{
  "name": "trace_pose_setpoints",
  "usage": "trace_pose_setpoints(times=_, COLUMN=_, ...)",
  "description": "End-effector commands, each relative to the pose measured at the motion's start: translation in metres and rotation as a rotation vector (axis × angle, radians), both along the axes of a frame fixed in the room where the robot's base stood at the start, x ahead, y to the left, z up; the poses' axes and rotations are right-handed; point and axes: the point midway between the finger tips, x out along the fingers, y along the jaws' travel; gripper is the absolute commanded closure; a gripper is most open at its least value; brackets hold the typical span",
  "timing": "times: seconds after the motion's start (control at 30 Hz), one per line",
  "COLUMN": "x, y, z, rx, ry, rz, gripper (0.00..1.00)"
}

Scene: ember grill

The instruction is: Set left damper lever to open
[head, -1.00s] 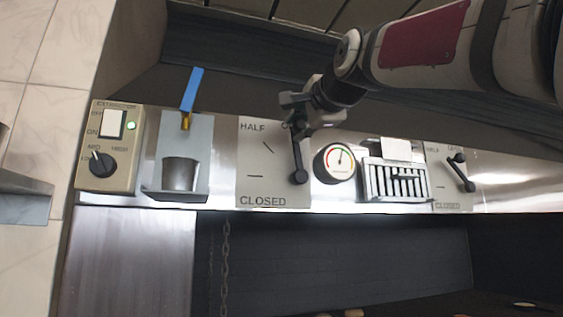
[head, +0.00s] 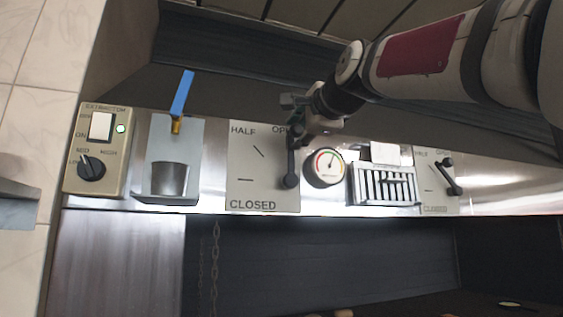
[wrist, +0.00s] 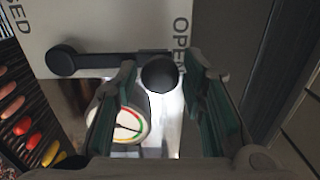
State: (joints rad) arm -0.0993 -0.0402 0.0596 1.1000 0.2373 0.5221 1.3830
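The left damper plate (head: 250,190) reads HALF, OPEN and CLOSED and also shows in the wrist view (wrist: 100,25). Its dark lever (head: 291,160) has its hub at the lower right of the plate and points up to the OPEN label. In the wrist view the lever (wrist: 105,62) runs from the round hub at left to a black knob (wrist: 160,73) beside OPEN. My gripper (head: 308,122) is at the lever's upper end. In the wrist view its fingers (wrist: 162,92) stand on either side of the knob, with small gaps visible.
A round gauge (head: 325,167) sits just right of the lever, close below my gripper. Further right are a slotted vent (head: 384,187) and a second damper lever (head: 452,178). At left are a holder with a blue-handled tool (head: 182,92) and an extractor switch box (head: 97,150).

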Motion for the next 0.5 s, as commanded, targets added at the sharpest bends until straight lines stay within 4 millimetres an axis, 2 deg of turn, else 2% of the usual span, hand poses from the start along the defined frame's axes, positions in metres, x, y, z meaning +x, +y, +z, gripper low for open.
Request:
trace_pose_setpoints(times=0.33, x=-0.002, y=0.001, z=0.0, rx=-0.001, ry=0.0, rz=0.003, gripper=0.55)
trace_pose_setpoints(times=0.5, x=-0.02, y=-0.004, z=0.001, rx=-0.001, ry=-0.003, rz=0.002, gripper=0.55)
